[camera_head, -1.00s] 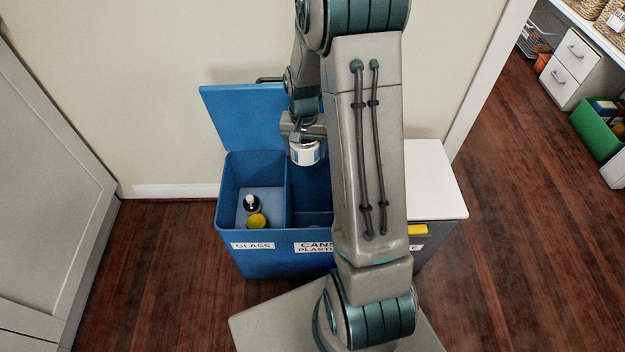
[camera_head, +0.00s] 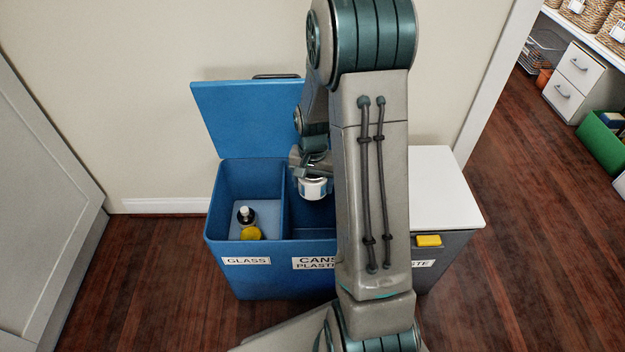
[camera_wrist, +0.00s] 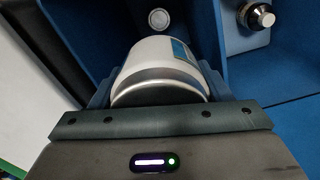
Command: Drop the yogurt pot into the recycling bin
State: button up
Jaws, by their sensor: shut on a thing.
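The yogurt pot (camera_head: 314,189) is white with a blue patch and hangs below my gripper (camera_head: 310,170). In the wrist view the pot (camera_wrist: 160,60) fills the space between the fingers, and my gripper (camera_wrist: 158,98) is shut on it. The blue recycling bin (camera_head: 262,280) has its lid (camera_head: 245,118) raised against the wall. The pot is over or in the mouth of the compartment labelled CANS PLASTIC (camera_head: 314,263). My arm hides much of that compartment. In the wrist view a small round silver object (camera_wrist: 159,20) lies below the pot.
The left compartment, labelled GLASS (camera_head: 246,261), holds a dark bottle with a white cap (camera_head: 246,217) and a yellow-lidded item (camera_head: 250,233). A grey bin with a white lid (camera_head: 443,185) stands at the right. A wall is close behind.

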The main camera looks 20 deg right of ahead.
jog(key=shift+f+b, duration=0.35)
jog(key=shift+f, duration=0.5)
jog(key=o, duration=1)
jog(key=shift+o, duration=0.2)
jog(key=shift+r, duration=0.15)
notch_tip(320, 180, up, 14)
jog(key=p, duration=0.5)
jog(key=shift+p, duration=0.35)
jog(key=shift+f, duration=0.2)
